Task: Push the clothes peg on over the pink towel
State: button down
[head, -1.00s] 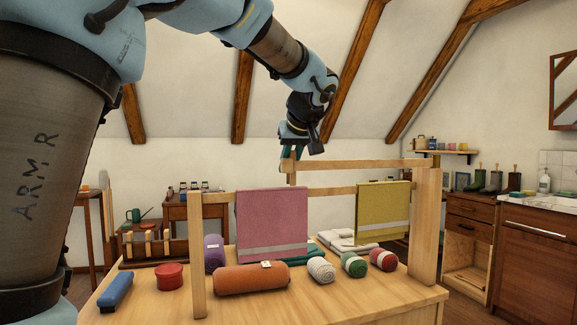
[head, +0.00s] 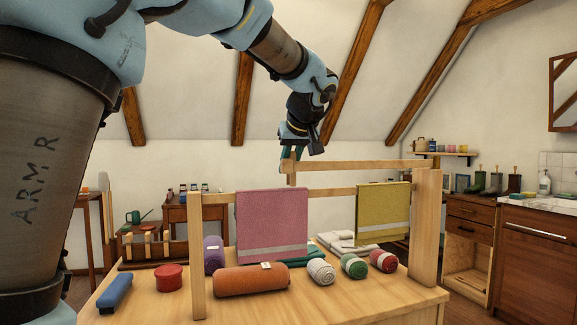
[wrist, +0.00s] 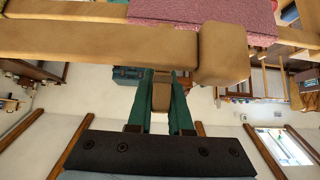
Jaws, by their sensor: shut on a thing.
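The pink towel (head: 272,222) hangs over the front rail of a wooden rack, with a pale stripe near its lower edge. It also shows at the top of the wrist view (wrist: 200,10). My gripper (head: 288,157) is high at the back, near the left end of the rack's rear top rail (head: 360,164). In the wrist view its green fingers (wrist: 160,78) are shut on a wooden clothes peg (wrist: 161,97). The peg's far end lies close to the rail; whether they touch I cannot tell. The peg is apart from the towel.
A yellow towel (head: 383,212) hangs at the rack's right. Below are an orange roll (head: 250,280), several small rolled cloths, a red tin (head: 169,277) and a blue brush (head: 115,293). A dark holder (head: 152,252) with wooden pieces stands left.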

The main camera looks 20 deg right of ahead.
jog(key=shift+f+b, duration=1.35)
jog(key=shift+f, duration=0.05)
jog(key=c, duration=0.8)
grip_release()
jog(key=shift+o, duration=0.2)
jog(key=shift+s, duration=0.1)
jog(key=v, duration=1.1)
